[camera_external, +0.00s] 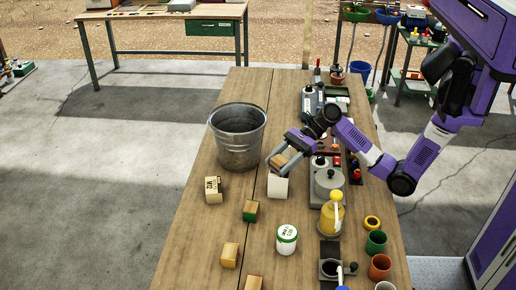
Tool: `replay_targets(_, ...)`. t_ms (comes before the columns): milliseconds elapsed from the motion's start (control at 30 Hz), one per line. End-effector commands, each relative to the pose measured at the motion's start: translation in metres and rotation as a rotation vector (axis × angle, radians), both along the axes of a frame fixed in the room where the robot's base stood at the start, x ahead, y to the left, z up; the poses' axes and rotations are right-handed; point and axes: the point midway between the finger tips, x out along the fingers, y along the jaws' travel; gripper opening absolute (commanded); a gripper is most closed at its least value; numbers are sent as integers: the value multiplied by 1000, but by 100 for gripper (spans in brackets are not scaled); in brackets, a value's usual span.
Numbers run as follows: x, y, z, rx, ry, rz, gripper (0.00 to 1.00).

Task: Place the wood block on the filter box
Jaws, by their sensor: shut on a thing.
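My gripper (281,154) is shut on a small tan wood block (278,162). The block is just above a white box (278,188) standing near the middle of the table; I cannot tell whether they touch. A cream box with dark print (213,196) stands to the left, below the bucket. I cannot read its label, so I cannot tell which of the two is the filter box. Other wood blocks lie on the table: one with a green side (251,211), one plain tan (230,255) and one at the front edge (253,283).
A metal bucket (238,150) stands left of my gripper. A white and green can (287,240), a yellow-topped bottle (331,212) and grey equipment (328,182) stand on the right half of the wooden table (190,252). Coloured cups (379,267) stand at the front right.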

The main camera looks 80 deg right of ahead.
Motion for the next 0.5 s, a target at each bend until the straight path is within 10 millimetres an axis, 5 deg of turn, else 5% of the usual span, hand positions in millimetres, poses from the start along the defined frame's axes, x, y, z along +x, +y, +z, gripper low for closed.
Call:
replay_targets(367, 0, 0, -2, 0, 0, 0, 14)
replay_targets(400, 0, 0, -3, -1, -1, 0, 58)
replay_targets(500, 0, 0, -3, -1, -1, 0, 76)
